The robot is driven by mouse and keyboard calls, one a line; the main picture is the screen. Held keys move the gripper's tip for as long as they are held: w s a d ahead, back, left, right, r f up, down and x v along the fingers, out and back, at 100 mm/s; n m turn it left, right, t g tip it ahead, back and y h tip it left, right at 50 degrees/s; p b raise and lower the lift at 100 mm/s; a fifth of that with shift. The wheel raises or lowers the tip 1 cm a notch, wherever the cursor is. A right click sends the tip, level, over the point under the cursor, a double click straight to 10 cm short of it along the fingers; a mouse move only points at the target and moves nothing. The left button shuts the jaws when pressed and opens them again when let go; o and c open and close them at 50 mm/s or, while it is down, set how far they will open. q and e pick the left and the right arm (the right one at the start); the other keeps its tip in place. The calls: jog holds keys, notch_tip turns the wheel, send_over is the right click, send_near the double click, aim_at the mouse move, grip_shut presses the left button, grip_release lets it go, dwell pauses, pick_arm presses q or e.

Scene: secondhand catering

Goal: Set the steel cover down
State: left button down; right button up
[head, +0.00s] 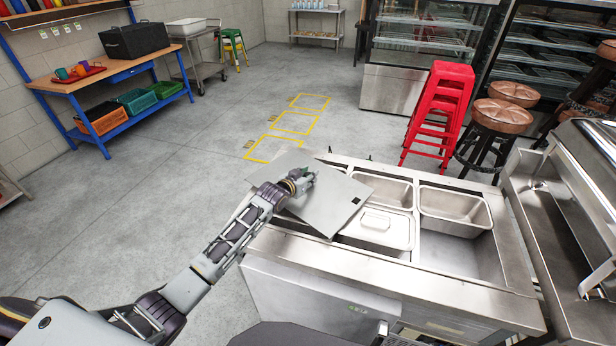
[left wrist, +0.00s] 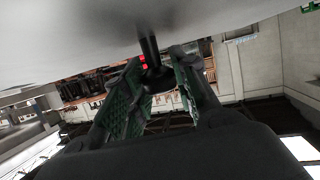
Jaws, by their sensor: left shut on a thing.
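The steel cover (head: 335,203) is a flat grey plate with a small dark square near its right corner. It is turned askew over the left part of the steel counter (head: 400,292) with sunken pans, and its left corner juts past the counter's edge. My left gripper (head: 299,181) is at the cover's top face, shut on its handle. In the left wrist view the cover (left wrist: 70,35) fills the top, and its dark stem (left wrist: 151,50) runs down between the gripper fingers (left wrist: 165,90). Whether the cover touches the counter is unclear. My right gripper is not in view.
Steel pans (head: 455,208) sit in the counter, and a lidded pan (head: 379,229) is partly behind the cover. A steel unit (head: 560,225) adjoins at the right. Red stools (head: 437,112) stand behind. The floor at the left is open, with yellow marked squares (head: 270,149).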

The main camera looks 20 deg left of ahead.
pick_arm(q)
jog(key=shift+f, duration=0.45)
dwell(0.6)
jog(key=c, duration=1.1)
grip_release()
jog(key=shift+o, duration=0.2)
jog(key=shift+f, duration=0.15)
jog(key=shift+s, duration=0.1)
notch_tip(320, 180, up, 4)
send_over(292, 204)
